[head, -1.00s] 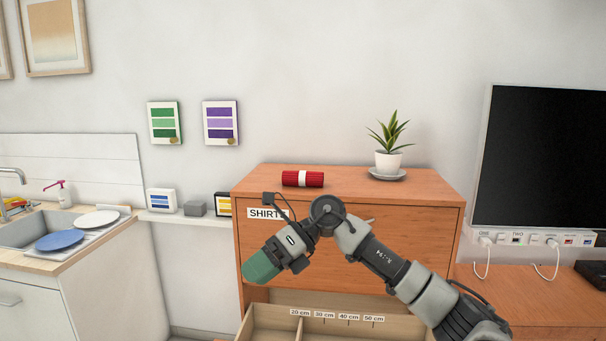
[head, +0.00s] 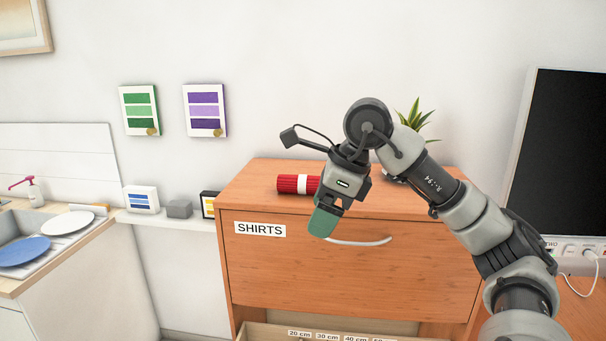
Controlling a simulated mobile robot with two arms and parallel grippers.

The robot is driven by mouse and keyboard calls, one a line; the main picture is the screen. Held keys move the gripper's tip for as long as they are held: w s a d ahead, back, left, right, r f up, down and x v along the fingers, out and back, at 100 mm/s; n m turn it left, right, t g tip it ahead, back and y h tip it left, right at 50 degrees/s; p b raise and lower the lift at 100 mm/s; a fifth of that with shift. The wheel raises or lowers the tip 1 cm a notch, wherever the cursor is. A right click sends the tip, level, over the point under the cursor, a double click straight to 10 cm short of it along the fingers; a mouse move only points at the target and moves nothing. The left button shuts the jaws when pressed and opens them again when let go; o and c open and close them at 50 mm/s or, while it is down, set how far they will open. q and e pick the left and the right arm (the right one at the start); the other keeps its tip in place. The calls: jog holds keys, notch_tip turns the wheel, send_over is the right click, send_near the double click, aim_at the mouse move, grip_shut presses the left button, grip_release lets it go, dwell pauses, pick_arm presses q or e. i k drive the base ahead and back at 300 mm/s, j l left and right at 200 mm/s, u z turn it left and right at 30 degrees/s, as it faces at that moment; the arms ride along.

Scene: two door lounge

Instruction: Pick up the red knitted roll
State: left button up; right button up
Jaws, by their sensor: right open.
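The red knitted roll (head: 291,184) lies on its side on top of the wooden dresser (head: 258,172). It has a white band around its middle. Its right end is hidden behind my right gripper. My right gripper (head: 323,219) points down in front of the dresser's top edge, in front and to the right of the roll. Its green fingers are open, and no object shows between them. My left gripper is not in view.
A potted plant (head: 412,117) stands on the dresser, partly hidden behind my right arm. The drawer labelled SHIRTS (head: 260,229) has a pale handle (head: 362,241). A wooden tray with length marks (head: 330,334) is below. A television (head: 570,150) stands at right.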

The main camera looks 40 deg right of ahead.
aim_at(300, 184)
jog(key=i+l, duration=0.55)
jog(key=l, duration=0.25)
jog(key=i+l, duration=0.3)
jog(key=l, duration=0.15)
